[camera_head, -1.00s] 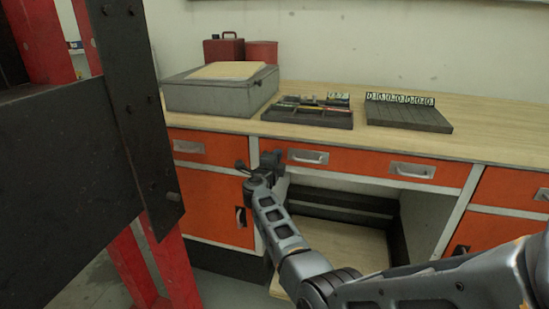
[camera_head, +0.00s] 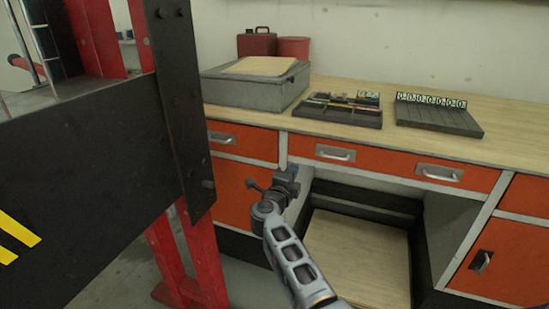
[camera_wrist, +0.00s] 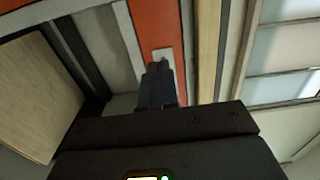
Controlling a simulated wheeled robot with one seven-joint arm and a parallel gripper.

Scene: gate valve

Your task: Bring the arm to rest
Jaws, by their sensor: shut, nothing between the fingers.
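My gripper (camera_head: 287,180) is at the end of my grey arm, in front of the workbench's orange drawers in the head view. It looks small and dark there, below the bench top's front edge. In the wrist view my gripper (camera_wrist: 158,68) shows its fingers together with nothing held. Behind the fingertips lie an orange drawer front (camera_wrist: 150,25) and a pale handle plate. I cannot tell the exact gap between the fingertips and the drawer.
The wooden bench top (camera_head: 350,92) carries a grey case (camera_head: 250,93), a dark tool tray (camera_head: 340,115) and a ribbed black block (camera_head: 440,118) with number tags. A dark steel beam on a red frame (camera_head: 190,260) stands close on the left. An open knee space is under the bench.

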